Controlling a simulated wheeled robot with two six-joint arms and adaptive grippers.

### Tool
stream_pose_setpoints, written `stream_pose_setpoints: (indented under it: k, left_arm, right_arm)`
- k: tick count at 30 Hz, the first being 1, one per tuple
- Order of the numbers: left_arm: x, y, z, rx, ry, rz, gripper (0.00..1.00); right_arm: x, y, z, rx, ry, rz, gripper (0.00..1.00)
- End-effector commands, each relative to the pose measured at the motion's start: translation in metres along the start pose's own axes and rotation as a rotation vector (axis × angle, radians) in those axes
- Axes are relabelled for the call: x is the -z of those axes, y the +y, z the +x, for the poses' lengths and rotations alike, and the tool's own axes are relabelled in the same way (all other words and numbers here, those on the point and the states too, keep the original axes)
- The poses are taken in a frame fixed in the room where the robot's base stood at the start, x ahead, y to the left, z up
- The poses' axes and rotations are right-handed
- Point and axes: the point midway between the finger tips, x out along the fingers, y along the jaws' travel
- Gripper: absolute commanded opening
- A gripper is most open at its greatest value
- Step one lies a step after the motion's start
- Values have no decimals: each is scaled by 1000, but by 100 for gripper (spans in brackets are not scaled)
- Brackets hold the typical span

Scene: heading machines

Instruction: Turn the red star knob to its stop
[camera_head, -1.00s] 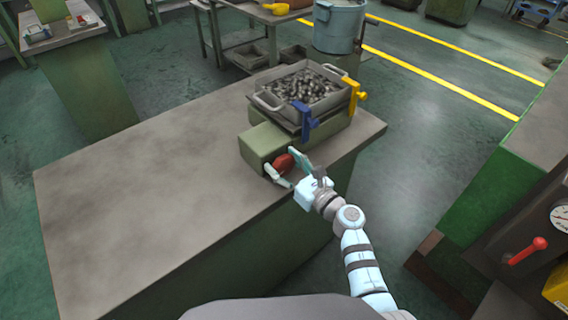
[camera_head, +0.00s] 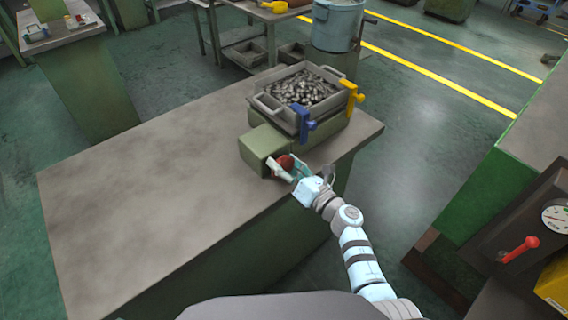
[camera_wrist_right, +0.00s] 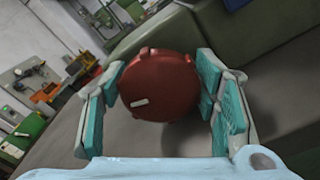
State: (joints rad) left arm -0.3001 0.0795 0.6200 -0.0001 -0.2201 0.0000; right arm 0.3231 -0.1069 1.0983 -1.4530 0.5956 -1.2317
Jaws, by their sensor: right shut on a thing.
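The red star knob (camera_head: 286,163) sits on the front face of a green block-shaped housing (camera_head: 262,146) on the workbench. In the right wrist view the knob (camera_wrist_right: 160,86) is large, round and lobed, with a white mark at its lower left. My right gripper (camera_head: 284,167) is at the knob, one finger on each side. In the right wrist view its teal finger pads (camera_wrist_right: 158,112) flank the knob, and it is shut on it. The knob's far side and its shaft are hidden. My left gripper is not in view.
A metal tray of small metal parts (camera_head: 302,90) sits atop the housing, with a blue clamp (camera_head: 304,124) and a yellow clamp (camera_head: 353,97) at its edge. The bench's left part (camera_head: 130,205) is clear. A machine with a red lever (camera_head: 521,249) stands at right.

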Motion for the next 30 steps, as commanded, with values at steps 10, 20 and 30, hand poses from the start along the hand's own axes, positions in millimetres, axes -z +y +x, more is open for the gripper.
stream_pose_setpoints:
  k: [10, 20, 30]
  left_arm:
    - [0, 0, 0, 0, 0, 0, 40]
    - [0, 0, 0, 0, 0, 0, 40]
    - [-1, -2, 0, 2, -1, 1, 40]
  right_arm:
    - [0, -1, 0, 1, 0, 18, 28]
    - [0, -1, 0, 1, 1, 17, 75]
    - [1, -1, 0, 2, 2, 17, 75]
